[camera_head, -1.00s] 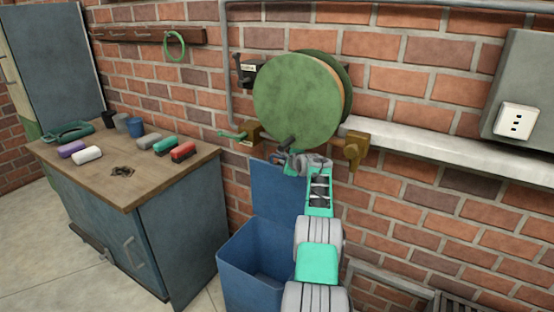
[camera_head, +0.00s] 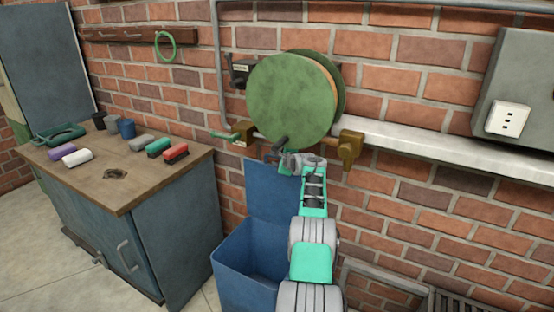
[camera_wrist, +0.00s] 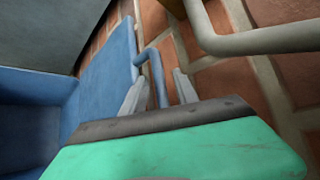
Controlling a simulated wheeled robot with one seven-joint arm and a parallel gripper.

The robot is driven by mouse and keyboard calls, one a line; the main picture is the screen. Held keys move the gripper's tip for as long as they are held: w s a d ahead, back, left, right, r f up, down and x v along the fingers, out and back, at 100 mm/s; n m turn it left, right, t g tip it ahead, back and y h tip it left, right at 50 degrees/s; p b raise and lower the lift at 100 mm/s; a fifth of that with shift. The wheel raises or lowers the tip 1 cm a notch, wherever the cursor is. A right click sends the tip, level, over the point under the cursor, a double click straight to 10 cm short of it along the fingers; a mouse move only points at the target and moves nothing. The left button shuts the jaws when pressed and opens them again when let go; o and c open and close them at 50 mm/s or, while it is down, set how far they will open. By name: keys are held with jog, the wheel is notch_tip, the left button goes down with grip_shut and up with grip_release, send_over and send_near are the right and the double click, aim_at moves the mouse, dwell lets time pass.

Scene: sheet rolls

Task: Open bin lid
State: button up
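The blue bin (camera_head: 238,275) stands on the floor by the brick wall, and its inside shows. Its blue lid (camera_head: 270,190) stands upright at the back, near the wall; it also fills the left of the wrist view (camera_wrist: 108,75). A bent blue handle (camera_wrist: 157,72) sticks out from the lid's edge. My gripper (camera_head: 283,158) is at the lid's top right edge. In the wrist view its two grey fingers (camera_wrist: 159,91) are apart, with the handle between them and visible gaps beside it. My arm hides part of the bin's right side.
A green hose reel (camera_head: 292,100) with brass fittings hangs just above my gripper. A pipe (camera_wrist: 270,40) runs close by in the wrist view. A workbench (camera_head: 125,165) with several small items stands left. A ledge (camera_head: 440,155) runs along the wall at right.

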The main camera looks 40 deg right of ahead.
jog(key=shift+s, duration=0.1)
jog(key=v, duration=0.7)
jog(key=shift+s+r+b, duration=0.15)
jog(key=shift+s+b, duration=0.15)
jog(key=shift+b, duration=0.1)
jog(key=shift+a, duration=0.15)
